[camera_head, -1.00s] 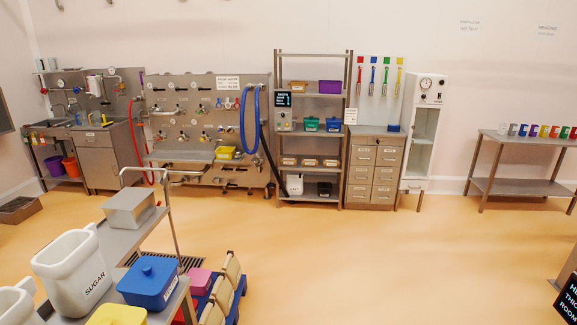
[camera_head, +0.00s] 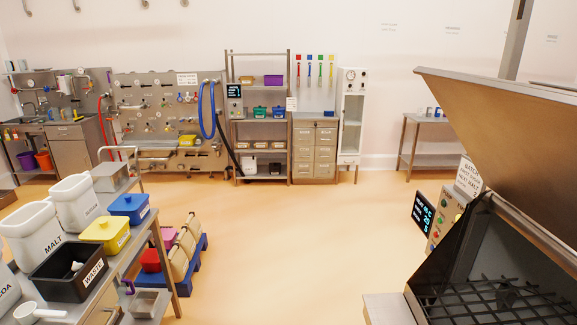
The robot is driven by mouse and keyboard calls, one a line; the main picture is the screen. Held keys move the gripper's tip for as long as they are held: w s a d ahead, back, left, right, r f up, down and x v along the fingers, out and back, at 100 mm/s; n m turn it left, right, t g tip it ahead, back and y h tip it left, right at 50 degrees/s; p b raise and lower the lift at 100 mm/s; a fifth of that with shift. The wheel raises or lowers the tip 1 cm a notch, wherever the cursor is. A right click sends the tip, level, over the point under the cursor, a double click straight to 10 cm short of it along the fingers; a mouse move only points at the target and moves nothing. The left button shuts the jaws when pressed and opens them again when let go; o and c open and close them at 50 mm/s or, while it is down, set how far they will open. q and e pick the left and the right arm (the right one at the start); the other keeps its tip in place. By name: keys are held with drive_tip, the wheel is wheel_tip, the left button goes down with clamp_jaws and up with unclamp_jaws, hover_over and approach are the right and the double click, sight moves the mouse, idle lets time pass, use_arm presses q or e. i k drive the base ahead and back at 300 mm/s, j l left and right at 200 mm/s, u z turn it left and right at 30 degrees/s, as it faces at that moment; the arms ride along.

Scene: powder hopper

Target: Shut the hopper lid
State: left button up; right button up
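The hopper (camera_head: 490,280) stands at the right edge of the view, its dark mouth open over a black grate. Its steel lid (camera_head: 505,120) is raised and tilted above the mouth, and part of it runs past the right edge. Neither of my grippers is in view, and nothing is seen touching the lid.
A control box (camera_head: 440,222) with a lit display is beside the hopper. On the left, a bench holds a MALT tub (camera_head: 30,235), a black WASTE bin (camera_head: 75,270), a yellow box (camera_head: 106,232) and a blue box (camera_head: 129,207). A blue pallet (camera_head: 185,272) is on the floor. The middle floor is clear.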

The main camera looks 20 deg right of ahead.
sight(521, 139)
drive_tip(key=k+l+z, duration=0.1)
drive_tip(key=l, duration=0.2)
drive_tip(key=k+l+z, duration=0.1)
drive_tip(key=k+l, duration=0.3)
drive_tip(key=l, duration=0.3)
drive_tip(key=k+l+z, duration=0.15)
drive_tip(key=l, duration=0.2)
drive_tip(key=k+l+z, duration=0.1)
drive_tip(key=l, duration=0.25)
drive_tip(key=k+l+z, duration=0.1)
drive_tip(key=l, duration=0.25)
drive_tip(key=k+l+z, duration=0.1)
drive_tip(key=l, duration=0.3)
drive_tip(key=k+l+z, duration=0.15)
drive_tip(key=l+z, duration=0.25)
drive_tip(key=j, duration=0.1)
